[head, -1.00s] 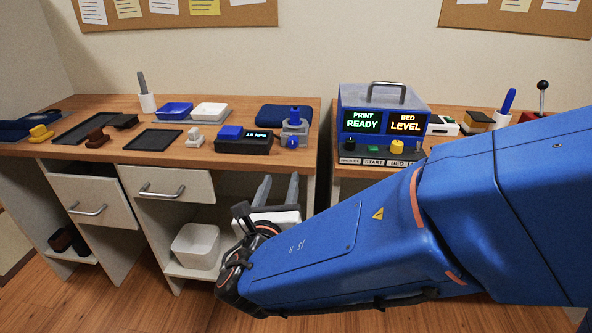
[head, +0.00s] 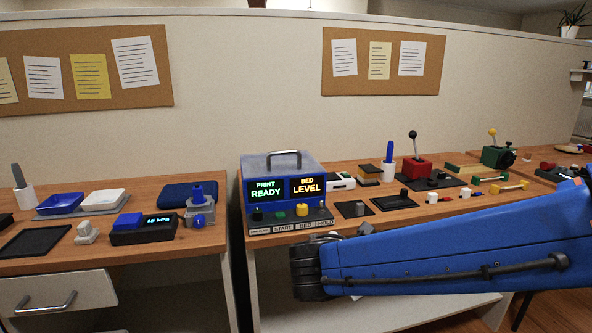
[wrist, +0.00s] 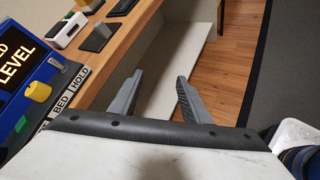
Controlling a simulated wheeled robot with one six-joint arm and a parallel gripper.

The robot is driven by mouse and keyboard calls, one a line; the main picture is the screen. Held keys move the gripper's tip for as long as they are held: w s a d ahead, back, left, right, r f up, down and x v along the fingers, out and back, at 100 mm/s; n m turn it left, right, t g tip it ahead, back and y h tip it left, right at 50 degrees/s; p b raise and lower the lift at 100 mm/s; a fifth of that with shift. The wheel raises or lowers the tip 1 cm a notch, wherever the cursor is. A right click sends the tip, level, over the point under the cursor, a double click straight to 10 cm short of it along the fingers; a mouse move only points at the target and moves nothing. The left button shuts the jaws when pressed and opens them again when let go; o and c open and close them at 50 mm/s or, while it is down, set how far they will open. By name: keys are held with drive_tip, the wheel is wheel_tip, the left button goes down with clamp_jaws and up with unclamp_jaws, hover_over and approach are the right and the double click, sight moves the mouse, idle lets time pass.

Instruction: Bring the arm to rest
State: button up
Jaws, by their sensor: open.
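My blue arm reaches in from the right in the head view, in front of the right bench. Past the fingers are the bench's open lower shelf (wrist: 190,70) and the wooden floor (wrist: 225,65). The panel's yellow knob (wrist: 38,91) shows at the left of the wrist view.
The left bench (head: 110,262) holds trays and a pressure display (head: 143,230). The right bench (head: 345,232) holds a red lever box (head: 416,169), a green lever box (head: 495,157) and several small parts. A gap separates the benches. Open floor shows beyond the shelf.

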drive_tip(key=s+d+f+m+g+y, duration=0.35)
drive_tip(key=s+d+m+g, duration=0.25)
drive_tip(key=s+d+m, duration=0.75)
drive_tip(key=s+m+y, duration=0.1)
drive_tip(key=s+m, duration=0.1)
drive_tip(key=m, duration=0.1)
drive_tip(key=s+m+y, duration=0.1)
drive_tip(key=m, duration=0.2)
drive_tip(key=s+m+t+y, duration=0.1)
drive_tip(key=s+m, duration=0.1)
drive_tip(key=m, duration=0.1)
drive_tip(key=shift+s+a+f, duration=0.1)
drive_tip(key=shift+s+f, duration=0.1)
drive_tip(key=shift+s, duration=0.1)
